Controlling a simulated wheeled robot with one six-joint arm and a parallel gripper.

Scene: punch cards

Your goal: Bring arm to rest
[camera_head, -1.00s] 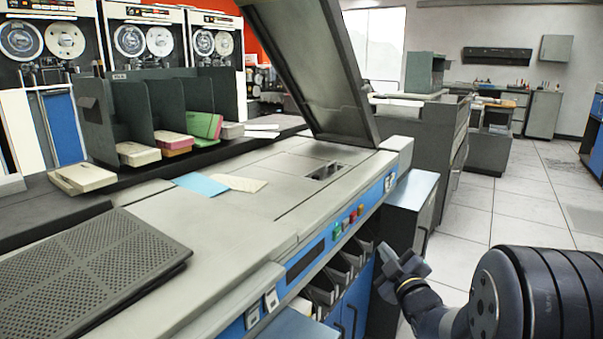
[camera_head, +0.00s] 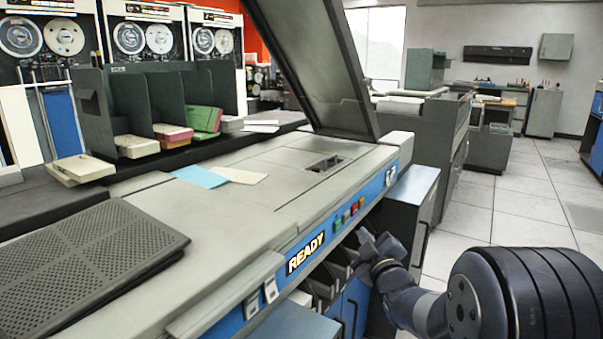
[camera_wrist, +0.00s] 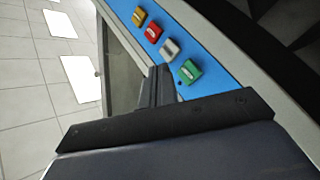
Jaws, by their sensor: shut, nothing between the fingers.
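My gripper (camera_head: 370,250) is in front of the card machine's blue front panel (camera_head: 372,193), just below the row of coloured buttons, in the head view. Its fingers are shut with nothing between them. In the wrist view the shut fingers (camera_wrist: 157,88) point along the panel beside yellow, red, white and green buttons (camera_wrist: 189,71). I cannot tell whether they touch the panel. My dark arm comes in from the lower right. The panel's display (camera_head: 305,252) is lit and reads READY.
The machine's large lid (camera_head: 310,65) stands raised. A perforated cover (camera_head: 85,265) lies at the left. Card decks (camera_head: 137,146) stand in a dark rack (camera_head: 95,105), with blue and cream cards (camera_head: 200,177) nearby. Tiled floor (camera_head: 510,205) at the right is clear.

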